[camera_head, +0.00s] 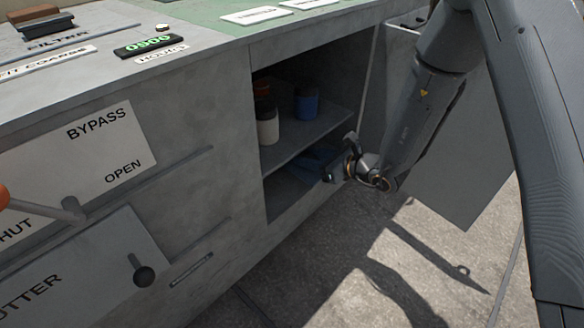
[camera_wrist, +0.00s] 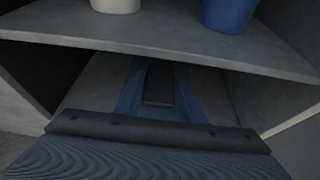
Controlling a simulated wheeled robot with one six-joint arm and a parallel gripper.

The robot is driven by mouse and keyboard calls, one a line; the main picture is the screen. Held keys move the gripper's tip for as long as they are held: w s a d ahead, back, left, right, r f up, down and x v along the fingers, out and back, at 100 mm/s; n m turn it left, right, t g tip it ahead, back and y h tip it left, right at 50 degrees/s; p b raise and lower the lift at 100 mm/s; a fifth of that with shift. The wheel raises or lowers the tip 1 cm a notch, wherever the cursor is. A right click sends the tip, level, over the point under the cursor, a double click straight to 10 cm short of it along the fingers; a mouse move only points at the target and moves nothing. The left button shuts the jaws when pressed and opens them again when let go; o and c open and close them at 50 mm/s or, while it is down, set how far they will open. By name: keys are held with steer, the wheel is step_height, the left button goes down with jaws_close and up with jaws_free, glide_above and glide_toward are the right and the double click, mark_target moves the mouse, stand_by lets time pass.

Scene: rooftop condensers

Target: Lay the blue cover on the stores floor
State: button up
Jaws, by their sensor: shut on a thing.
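The blue cover (camera_head: 318,157) is inside the lower compartment of the open cabinet, under its shelf. In the wrist view the blue cover (camera_wrist: 131,92) shows on both sides of a dark finger (camera_wrist: 159,84). My gripper (camera_head: 334,172) reaches in at the right side of the cabinet opening and is shut on the cover. The stores floor (camera_head: 284,196) is the grey bottom of this compartment. I cannot tell how much of the cover touches it.
The shelf (camera_head: 335,122) is close above my gripper and bears a white container (camera_head: 267,127) and a blue container (camera_head: 306,104). The open cabinet door (camera_head: 455,170) stands to the right, behind my arm. A bypass lever (camera_head: 40,207) juts out at the left.

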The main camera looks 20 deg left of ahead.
mark_target(292, 164)
steer(key=a, duration=0.2)
steer(key=w+a+b, duration=0.1)
steer(key=a, duration=0.1)
steer(key=w+a+b, duration=0.1)
steer(key=shift+w+a+f, duration=0.1)
steer(key=shift+w+a, duration=0.1)
steer(key=shift+a, duration=0.2)
steer(key=shift+f+b, duration=0.4)
steer(key=shift+f, duration=0.1)
step_height(292, 164, down, 6)
steer(key=b, duration=0.3)
steer(key=shift+r+b, duration=0.15)
steer(key=shift+b, duration=0.15)
steer(key=shift+w+a+b, duration=0.15)
steer(key=shift+a+b, duration=0.2)
steer(key=shift+b, duration=0.1)
steer(key=o, duration=1.3)
steer(key=shift+f, duration=0.2)
steer(key=shift+c, duration=0.2)
steer(key=shift+r, duration=0.1)
